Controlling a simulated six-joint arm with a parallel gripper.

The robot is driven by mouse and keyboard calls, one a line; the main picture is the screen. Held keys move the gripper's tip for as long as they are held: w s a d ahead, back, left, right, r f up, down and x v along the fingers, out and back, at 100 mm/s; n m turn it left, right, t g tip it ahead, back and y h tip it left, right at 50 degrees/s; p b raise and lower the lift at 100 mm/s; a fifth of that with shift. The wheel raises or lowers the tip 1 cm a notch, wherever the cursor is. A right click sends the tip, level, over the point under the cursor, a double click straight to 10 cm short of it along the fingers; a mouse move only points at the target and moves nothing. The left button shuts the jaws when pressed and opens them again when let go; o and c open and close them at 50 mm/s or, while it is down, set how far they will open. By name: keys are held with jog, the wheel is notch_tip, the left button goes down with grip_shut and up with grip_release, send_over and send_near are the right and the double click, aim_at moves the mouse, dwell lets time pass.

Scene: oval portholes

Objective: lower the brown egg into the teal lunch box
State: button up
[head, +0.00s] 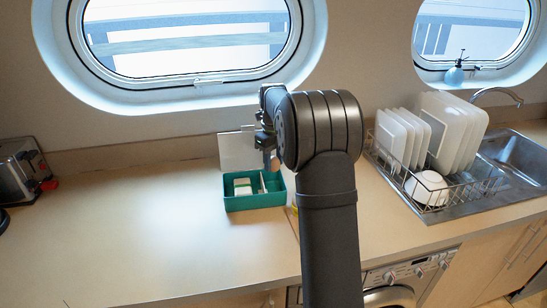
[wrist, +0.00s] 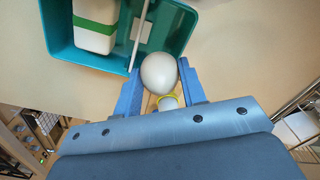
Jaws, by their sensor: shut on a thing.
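My gripper (head: 268,150) is shut on an egg (wrist: 159,73), held between its two blue fingers (wrist: 160,90). The egg looks pale grey in the wrist view; in the head view a small brownish patch of it (head: 275,163) shows beside my arm. The teal lunch box (head: 254,203) stands on the counter below and around the gripper. In the wrist view the egg overlaps the near edge of the box (wrist: 183,48), on the right compartment's side. A thin divider (wrist: 137,38) splits the box. A white block with a green band (wrist: 96,24) lies in the left compartment.
A small pale square (wrist: 145,30) lies in the right compartment. A white panel (head: 236,150) stands upright behind the box. A yellow-rimmed thing (wrist: 170,98) is below the egg. A dish rack (head: 435,190) stands right, a toaster (head: 18,170) far left. The counter left is clear.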

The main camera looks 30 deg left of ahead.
aim_at(274, 171)
jog(key=shift+f, duration=2.05)
jog(key=shift+f, duration=0.4)
jog(key=o, duration=0.7)
notch_tip(274, 171, up, 17)
jog(key=shift+r, duration=0.2)
jog(key=shift+f, duration=0.1)
notch_tip(274, 171, down, 17)
jog(key=shift+f, duration=0.1)
dwell(0.3)
jog(key=shift+r, duration=0.2)
